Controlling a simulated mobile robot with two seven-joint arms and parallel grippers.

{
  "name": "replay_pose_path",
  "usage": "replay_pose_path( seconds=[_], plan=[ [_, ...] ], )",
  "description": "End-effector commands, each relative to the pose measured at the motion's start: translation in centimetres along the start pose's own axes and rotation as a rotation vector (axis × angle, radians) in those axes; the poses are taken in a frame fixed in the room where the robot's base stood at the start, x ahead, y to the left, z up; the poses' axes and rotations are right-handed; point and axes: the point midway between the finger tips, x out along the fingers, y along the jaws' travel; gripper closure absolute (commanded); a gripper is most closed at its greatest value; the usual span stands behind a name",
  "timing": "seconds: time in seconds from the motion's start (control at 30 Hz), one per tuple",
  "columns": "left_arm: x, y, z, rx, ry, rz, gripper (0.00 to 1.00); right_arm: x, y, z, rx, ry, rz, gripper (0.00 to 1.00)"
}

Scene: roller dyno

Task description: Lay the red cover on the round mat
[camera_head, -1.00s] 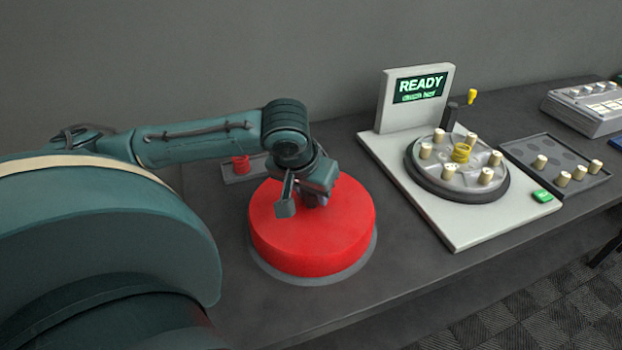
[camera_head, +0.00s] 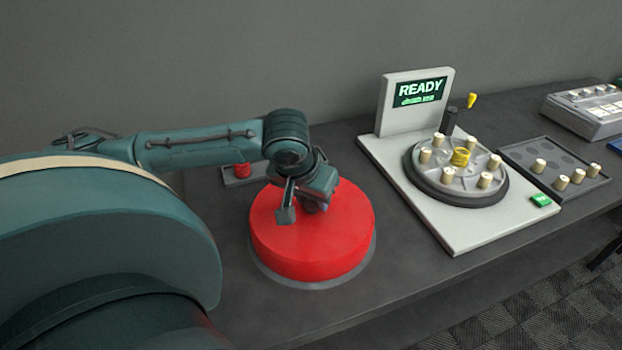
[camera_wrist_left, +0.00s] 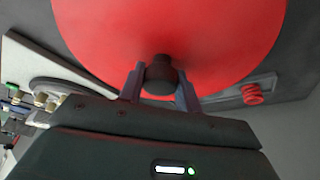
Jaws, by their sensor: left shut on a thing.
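The red cover (camera_head: 325,240) is a wide round drum shape. It sits over the grey round mat (camera_head: 302,284), whose rim shows along the cover's front and right edge. I cannot tell whether it rests fully on the mat. My left gripper (camera_head: 305,205) is above the cover's top, shut on its dark knob. In the left wrist view the gripper (camera_wrist_left: 160,82) has its two fingers on either side of the dark knob (camera_wrist_left: 160,76), with the red cover (camera_wrist_left: 170,30) behind. My right gripper is not in view.
A white machine base (camera_head: 460,235) with a READY screen (camera_head: 421,90) stands to the right, carrying a round plate (camera_head: 470,178) with several pegs and a yellow spring (camera_head: 460,157). A dark tray (camera_head: 555,172) holds more pegs. A red spring (camera_head: 243,170) stands behind the cover.

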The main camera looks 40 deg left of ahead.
Motion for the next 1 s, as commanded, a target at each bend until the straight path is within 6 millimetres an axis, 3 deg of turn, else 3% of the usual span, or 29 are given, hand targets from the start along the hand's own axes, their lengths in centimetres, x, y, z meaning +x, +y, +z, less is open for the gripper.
replay_pose_path(
  seconds=[0.43,0.47,0.77,0.93,1.0],
  plan=[
    [0.50,0.01,0.15,0.000,0.003,0.001,1.00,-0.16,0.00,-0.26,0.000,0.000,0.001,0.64],
    [0.54,0.01,0.16,-0.001,0.003,0.001,0.66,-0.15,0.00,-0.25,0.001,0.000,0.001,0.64],
    [0.57,0.00,0.20,0.000,0.002,0.000,0.41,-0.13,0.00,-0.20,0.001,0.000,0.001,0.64],
    [0.66,-0.01,0.31,0.000,-0.002,-0.001,0.40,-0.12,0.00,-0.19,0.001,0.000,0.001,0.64],
    [0.65,-0.01,0.30,0.000,-0.002,0.000,0.34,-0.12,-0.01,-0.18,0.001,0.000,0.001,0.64]
  ],
)
